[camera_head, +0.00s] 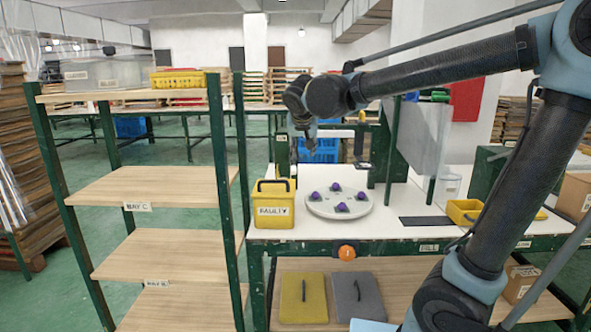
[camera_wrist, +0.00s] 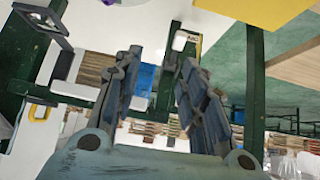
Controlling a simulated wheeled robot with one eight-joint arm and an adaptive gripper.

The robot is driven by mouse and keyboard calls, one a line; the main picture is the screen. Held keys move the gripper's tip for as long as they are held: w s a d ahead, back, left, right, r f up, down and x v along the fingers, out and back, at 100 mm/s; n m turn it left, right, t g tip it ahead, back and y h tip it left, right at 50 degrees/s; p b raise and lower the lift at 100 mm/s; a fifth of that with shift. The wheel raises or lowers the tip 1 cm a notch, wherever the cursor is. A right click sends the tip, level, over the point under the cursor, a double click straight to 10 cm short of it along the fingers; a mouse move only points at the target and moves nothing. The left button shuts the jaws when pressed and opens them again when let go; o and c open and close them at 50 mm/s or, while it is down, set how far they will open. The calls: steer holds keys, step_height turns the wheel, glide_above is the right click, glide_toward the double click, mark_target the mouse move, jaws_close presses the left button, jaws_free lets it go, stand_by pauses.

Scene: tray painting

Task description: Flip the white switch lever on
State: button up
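My gripper (camera_wrist: 160,62) is open and empty, its two dark fingers spread apart in the wrist view. In the head view it (camera_head: 308,136) hangs above the back of the white workbench, behind the round tray, and its fingers are small and hard to make out. A small white plate with a dark part and a label (camera_wrist: 184,41) is on a green post just beyond the right fingertip in the wrist view. It may be the switch; I cannot make out the lever or its position. No contact between the fingers and it shows.
A yellow bin marked FAULTY (camera_head: 273,211) and a round grey tray with purple-topped parts (camera_head: 322,208) stand on the workbench (camera_head: 390,234). An orange button (camera_head: 347,252) is on its front edge. A wooden shelf unit (camera_head: 150,191) stands at left. A translucent panel (camera_head: 427,135) is right of my gripper.

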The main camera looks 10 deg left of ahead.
steer(key=a, duration=0.3)
glide_toward(294, 166)
steer(key=shift+y, duration=0.3)
steer(key=x, duration=1)
steer(key=shift+d+f, duration=0.15)
steer(key=shift+d, duration=0.05)
jaws_close()
